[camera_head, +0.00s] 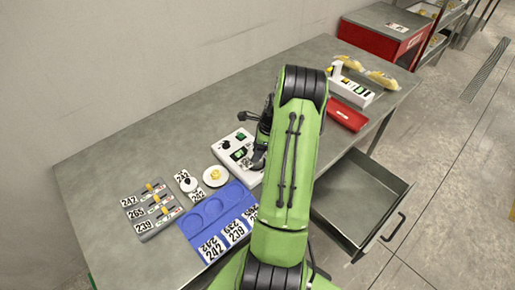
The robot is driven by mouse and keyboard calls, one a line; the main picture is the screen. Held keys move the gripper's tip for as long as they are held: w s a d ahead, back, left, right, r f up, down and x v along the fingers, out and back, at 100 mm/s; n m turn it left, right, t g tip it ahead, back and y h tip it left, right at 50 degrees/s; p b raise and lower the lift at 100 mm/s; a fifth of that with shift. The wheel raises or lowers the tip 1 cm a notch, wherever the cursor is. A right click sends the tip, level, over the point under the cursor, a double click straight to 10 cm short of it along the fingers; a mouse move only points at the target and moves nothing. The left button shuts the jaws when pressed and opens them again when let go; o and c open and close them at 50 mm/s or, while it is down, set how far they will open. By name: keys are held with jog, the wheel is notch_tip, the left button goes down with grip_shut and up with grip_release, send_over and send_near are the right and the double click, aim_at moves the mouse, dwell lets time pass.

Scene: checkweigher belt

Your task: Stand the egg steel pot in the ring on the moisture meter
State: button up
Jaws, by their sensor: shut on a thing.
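My gripper (259,160) is at the right end of a white instrument (224,151), which I take for the moisture meter. It has a small green display and dark round parts on top. The ring cannot be made out clearly. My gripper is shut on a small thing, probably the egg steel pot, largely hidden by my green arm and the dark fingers. Whether that thing touches the instrument cannot be told.
A blue tray (225,201) with round recesses and number cards lies in front. A red tray (347,114) lies right. An open drawer (347,203) juts from the bench.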

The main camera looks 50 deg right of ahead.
jog(key=shift+f, duration=0.15)
dwell(0.8)
jog(key=o, duration=1.1)
jog(key=shift+o, duration=0.2)
jog(key=shift+o, duration=0.5)
jog(key=shift+r+p, duration=3)
jog(key=shift+r, duration=0.6)
jog(key=shift+f, duration=0.1)
grip_shut()
jog(key=shift+f, duration=0.1)
jog(key=shift+f+b, duration=1.65)
jog(key=shift+f, duration=0.6)
